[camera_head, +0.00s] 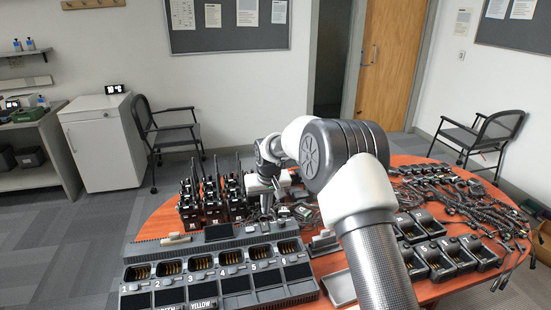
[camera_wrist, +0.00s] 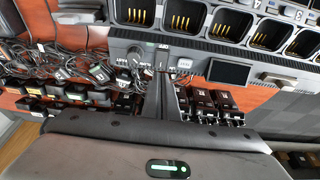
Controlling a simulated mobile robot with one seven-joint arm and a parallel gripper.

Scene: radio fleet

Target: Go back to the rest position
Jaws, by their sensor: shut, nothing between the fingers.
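My gripper (camera_head: 267,207) hangs over the round table, behind the numbered charger, with its fingers pointing down. The wrist view shows its narrow dark fingers (camera_wrist: 164,75) together, with nothing between them. The fingertips are near the back panel of the multi-bay charger (camera_head: 160,251), close to a knob and small labels. I cannot tell whether they touch it. The charger also shows at the top of the wrist view (camera_wrist: 205,48), its visible bays empty. My arm reaches in from the lower right of the head view and hides part of the table.
Several upright black radios (camera_head: 212,205) stand just left of my gripper on the brown table (camera_head: 150,228). Single chargers (camera_head: 440,262) and coiled-cord microphones (camera_head: 480,210) crowd the right side. A white cabinet (camera_head: 102,145) and two chairs stand beyond. The floor at left is clear.

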